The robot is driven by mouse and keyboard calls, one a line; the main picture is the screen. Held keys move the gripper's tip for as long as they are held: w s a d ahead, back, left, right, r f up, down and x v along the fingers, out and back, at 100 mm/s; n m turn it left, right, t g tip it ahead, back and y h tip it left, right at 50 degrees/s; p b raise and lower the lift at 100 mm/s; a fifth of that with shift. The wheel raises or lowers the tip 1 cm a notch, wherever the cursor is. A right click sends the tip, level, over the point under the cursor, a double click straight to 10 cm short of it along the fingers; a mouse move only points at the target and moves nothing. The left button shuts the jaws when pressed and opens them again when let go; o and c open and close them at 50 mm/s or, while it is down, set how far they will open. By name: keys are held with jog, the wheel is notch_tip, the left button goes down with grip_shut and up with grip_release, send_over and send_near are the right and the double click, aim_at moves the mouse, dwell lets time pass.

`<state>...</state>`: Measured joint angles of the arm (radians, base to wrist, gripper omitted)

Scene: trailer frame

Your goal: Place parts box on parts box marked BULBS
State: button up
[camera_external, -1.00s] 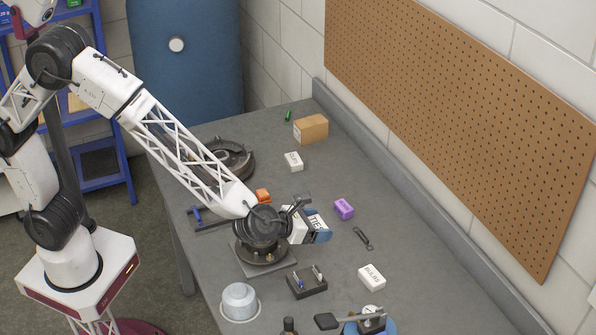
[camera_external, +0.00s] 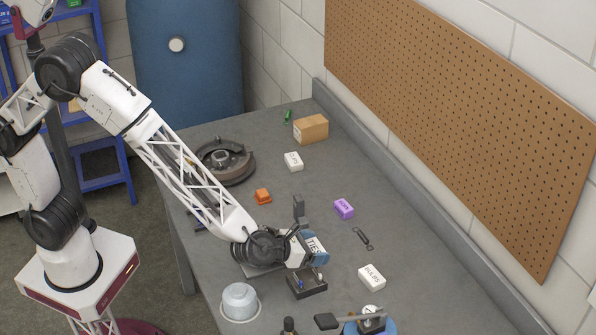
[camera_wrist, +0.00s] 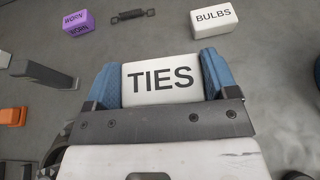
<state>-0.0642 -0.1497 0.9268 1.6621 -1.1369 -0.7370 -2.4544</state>
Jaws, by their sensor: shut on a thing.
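My gripper (camera_wrist: 160,88) is shut on a white parts box marked TIES (camera_wrist: 162,80), its blue fingers on the box's left and right sides in the wrist view. In the external view the TIES box (camera_external: 313,246) shows at the end of my gripper (camera_external: 318,254), seemingly above the bench. The white parts box marked BULBS (camera_external: 372,277) rests on the bench to the right of my gripper and apart from it. In the wrist view the BULBS box (camera_wrist: 213,21) is ahead and to the right.
A dark tray (camera_external: 307,285) is below my gripper.

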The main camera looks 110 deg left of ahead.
jog(key=shift+w, duration=0.15)
send_over(372, 275)
jog(key=shift+f, duration=0.7)
dwell(0.4)
jog(key=shift+f, duration=1.8)
jog(key=shift+f, duration=0.15)
jog(key=o, duration=0.8)
jog(key=shift+r, duration=0.2)
